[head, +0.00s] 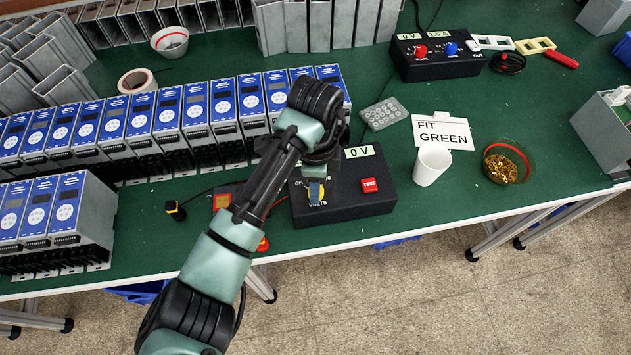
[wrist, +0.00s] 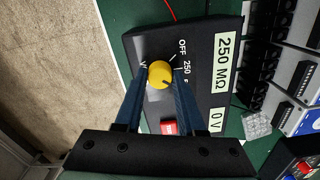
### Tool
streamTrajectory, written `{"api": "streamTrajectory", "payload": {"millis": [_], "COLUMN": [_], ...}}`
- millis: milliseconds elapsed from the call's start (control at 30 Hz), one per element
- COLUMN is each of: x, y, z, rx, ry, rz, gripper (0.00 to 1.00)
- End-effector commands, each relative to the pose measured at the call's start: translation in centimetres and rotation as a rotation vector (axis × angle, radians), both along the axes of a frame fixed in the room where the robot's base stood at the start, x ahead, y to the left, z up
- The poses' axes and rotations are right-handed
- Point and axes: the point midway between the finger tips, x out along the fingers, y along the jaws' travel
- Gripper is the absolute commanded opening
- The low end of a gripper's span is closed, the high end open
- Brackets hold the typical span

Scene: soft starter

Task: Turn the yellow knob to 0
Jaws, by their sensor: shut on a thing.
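The yellow knob (wrist: 160,73) is on the top face of a black tester box (wrist: 145,41), with OFF, 250 and VOLTS printed around it. My gripper (wrist: 161,78) has its two blue fingers closed on either side of the knob. A thin dark mark shows on the knob, towards the lower right in the wrist view. The box's labels read 250 MΩ and 0 V in the wrist view. In the head view the box (head: 372,207) stands near the bench's front edge, and my arm covers part of it.
A red TEST button (head: 370,185) is on the same box, right of the knob. A white cup (head: 432,166), a bowl of brass parts (head: 507,162) and a keypad (head: 383,114) lie to the right. Rows of blue-faced units (head: 168,111) stand on the left.

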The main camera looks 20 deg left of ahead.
Motion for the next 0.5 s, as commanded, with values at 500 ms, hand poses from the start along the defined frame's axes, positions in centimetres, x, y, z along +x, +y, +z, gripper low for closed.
{"api": "streamTrajectory", "payload": {"millis": [500], "x": [-0.04], "y": [-0.09], "z": [0.19], "rx": [-0.004], "ry": [0.001], "rz": [0.055], "gripper": [0.00]}}
